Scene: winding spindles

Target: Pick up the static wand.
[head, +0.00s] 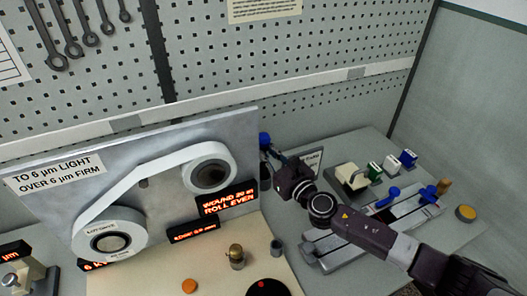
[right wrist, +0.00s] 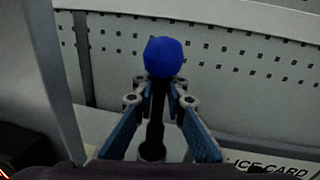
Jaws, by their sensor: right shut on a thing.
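The static wand is a dark upright rod with a blue ball on top; the ball (head: 264,138) shows just right of the big grey panel in the head view. In the right wrist view the blue ball (right wrist: 164,57) stands above the fingertips. My right gripper (head: 272,153) reaches in from the right and is shut on the rod below the ball; its fingers (right wrist: 160,92) close from both sides. The rod's lower end meets a round grey collar (right wrist: 152,151); I cannot tell whether it still sits in it. My left gripper is not in view.
A grey panel with two white rolls (head: 110,236) stands left of the gripper. A card (head: 312,160) stands close behind my right arm. A pegboard wall (head: 300,60) is behind.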

